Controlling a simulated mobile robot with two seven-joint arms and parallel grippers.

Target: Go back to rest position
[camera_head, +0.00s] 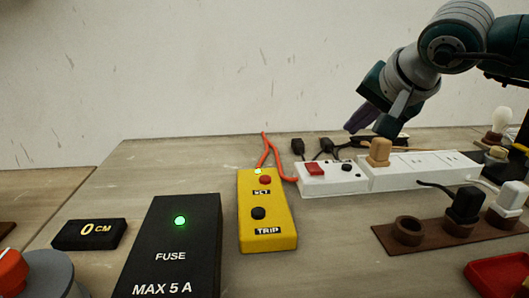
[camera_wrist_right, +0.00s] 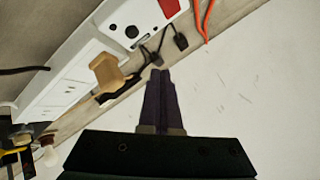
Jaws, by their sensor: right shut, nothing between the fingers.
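My right gripper (camera_head: 362,117) is above the back edge of the table, behind the white power strip. In the right wrist view its two dark fingers (camera_wrist_right: 160,85) are together with nothing between them. The white power strip (camera_head: 335,188) has a red switch (camera_head: 315,168) and several sockets. A tan plug (camera_head: 379,150) stands upright in it, just below my right gripper in the head view and left of the fingers in the right wrist view (camera_wrist_right: 108,72). My left gripper is not in view.
A yellow box (camera_head: 266,220) with an orange cable (camera_head: 265,150) stands left of the strip. A black fuse box (camera_head: 170,240) shows a green light. A brown holder (camera_head: 395,246) with dark and white plugs is at the front right. The back left of the table is clear.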

